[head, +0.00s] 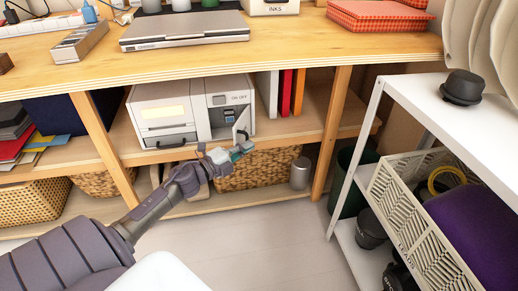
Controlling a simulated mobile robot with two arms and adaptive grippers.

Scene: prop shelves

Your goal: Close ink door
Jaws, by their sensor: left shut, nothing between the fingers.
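The white printer (166,112) stands on the shelf under the wooden desk. Its ink door (241,122) is a small light panel at the right of the front and stands open, swung outward. The ink compartment above and left of it shows dark inside. My left gripper (246,148) is at the end of the arm from the lower left, just below the ink door at the shelf's front edge. Its fingers are shut with nothing between them. Whether it touches the door I cannot tell. My right gripper is not in view.
Upright binders (285,93) stand right of the printer. A wicker basket (260,170) and a metal cylinder (300,173) sit below the shelf. A wooden desk leg (331,130) and a white rack (352,150) stand to the right. Floor is clear in front.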

